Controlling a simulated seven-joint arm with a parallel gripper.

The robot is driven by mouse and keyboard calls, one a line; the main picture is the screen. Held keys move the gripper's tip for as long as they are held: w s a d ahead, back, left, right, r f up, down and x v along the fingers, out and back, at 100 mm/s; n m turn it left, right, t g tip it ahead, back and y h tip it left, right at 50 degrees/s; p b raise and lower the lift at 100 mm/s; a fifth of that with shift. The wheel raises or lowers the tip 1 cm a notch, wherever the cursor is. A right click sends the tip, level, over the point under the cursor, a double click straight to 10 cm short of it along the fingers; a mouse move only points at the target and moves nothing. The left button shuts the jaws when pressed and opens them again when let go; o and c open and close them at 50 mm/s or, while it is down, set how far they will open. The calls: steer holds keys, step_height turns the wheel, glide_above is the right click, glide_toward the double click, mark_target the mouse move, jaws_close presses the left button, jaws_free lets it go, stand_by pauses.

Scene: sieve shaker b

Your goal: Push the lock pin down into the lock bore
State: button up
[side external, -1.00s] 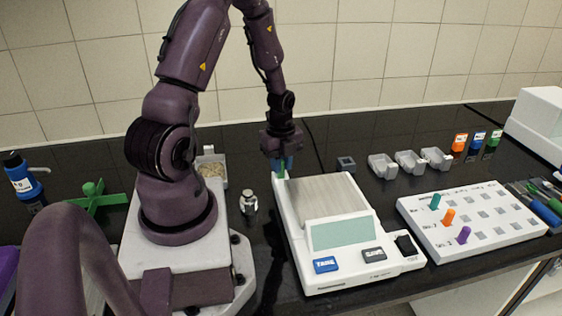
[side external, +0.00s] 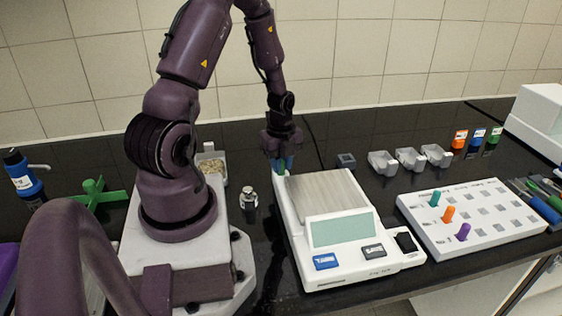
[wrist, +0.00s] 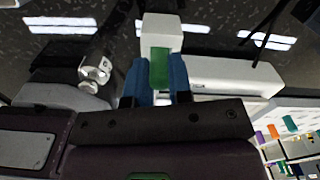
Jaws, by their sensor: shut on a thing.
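My gripper (side external: 282,164) has blue fingertips and is at the back left corner of the white scale (side external: 332,275). In the wrist view its fingers (wrist: 158,82) are shut on a green piece (wrist: 159,68), which I take to be the lock pin. A white block (wrist: 162,28) shows just beyond the green piece, by the scale's body. The lower end of the green piece and the lock bore are hidden, so I cannot tell how deep the pin sits.
A small metal weight (side external: 249,198) stands left of the scale. A dark square block (side external: 346,161) and several grey trays (side external: 409,159) lie behind it to the right. A white rack (side external: 490,235) with coloured pegs stands right. A green cross-shaped piece (side external: 98,198) lies at left.

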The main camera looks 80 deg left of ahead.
steer(key=shift+f, duration=0.1)
stand_by(0.3)
steer(key=o, duration=0.9)
steer(key=shift+c, duration=0.2)
steer(key=shift+r, duration=4.5)
